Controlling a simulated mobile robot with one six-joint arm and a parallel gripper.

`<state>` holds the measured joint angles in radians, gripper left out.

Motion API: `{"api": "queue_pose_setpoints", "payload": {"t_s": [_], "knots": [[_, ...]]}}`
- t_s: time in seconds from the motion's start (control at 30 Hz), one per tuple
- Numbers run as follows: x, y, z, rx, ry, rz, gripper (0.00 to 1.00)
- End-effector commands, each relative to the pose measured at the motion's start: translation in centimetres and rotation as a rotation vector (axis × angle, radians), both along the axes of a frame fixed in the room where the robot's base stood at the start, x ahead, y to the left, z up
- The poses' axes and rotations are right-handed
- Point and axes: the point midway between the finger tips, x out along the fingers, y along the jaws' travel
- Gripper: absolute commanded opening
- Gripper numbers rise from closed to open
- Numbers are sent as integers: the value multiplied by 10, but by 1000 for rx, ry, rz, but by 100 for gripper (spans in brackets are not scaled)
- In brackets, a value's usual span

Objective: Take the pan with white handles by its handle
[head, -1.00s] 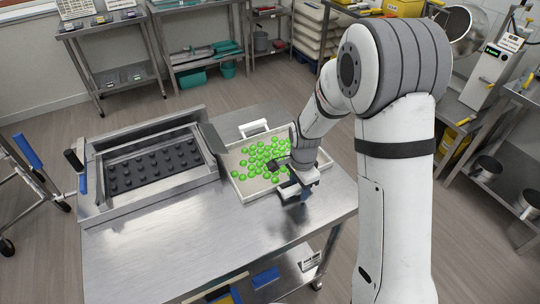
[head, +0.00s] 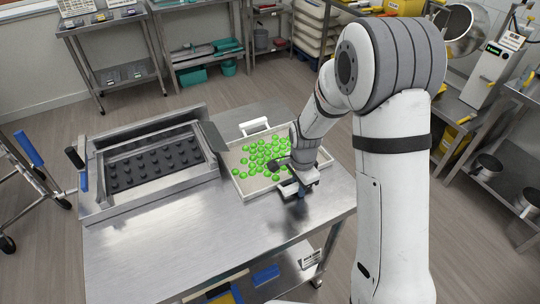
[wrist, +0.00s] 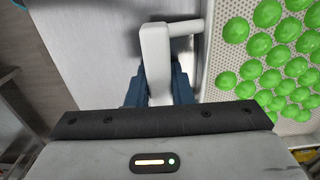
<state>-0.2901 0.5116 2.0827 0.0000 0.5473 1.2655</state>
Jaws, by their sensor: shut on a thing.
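The pan with white handles (head: 262,192) is a shallow pale tray at the right end of the steel table, filled with green gummies (head: 262,157). Its far white handle (head: 254,126) is free. My gripper (head: 299,190) is at the pan's near side and hides part of its rim. In the wrist view my gripper (wrist: 158,88) is shut on the near white handle (wrist: 156,55), with a blue finger on each side. The handle joins the pan's wall (wrist: 204,75) at the right. I cannot tell for sure whether the pan is clear of the table.
The steel table (head: 165,245) is bare in front. A depositor with a dark mould plate (head: 155,163) stands left of the pan, with its side plate (head: 212,143) close to the pan's left edge. Shelves with teal bins (head: 193,78) stand behind, across open floor.

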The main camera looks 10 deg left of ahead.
Motion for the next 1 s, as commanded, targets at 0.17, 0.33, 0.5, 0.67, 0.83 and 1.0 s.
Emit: {"api": "queue_pose_setpoints", "payload": {"t_s": [0.17,0.33,0.5,0.67,0.83,1.0], "knots": [[1,0,1,0,-2,-1,0],[1,0,1,0,-2,-1,0],[1,0,7,1,-4,-1,0],[2,0,24,2,-7,-1,0],[-15,-12,34,0,-2,-3,0],[-42,-30,34,1,-3,-4,0]]}}
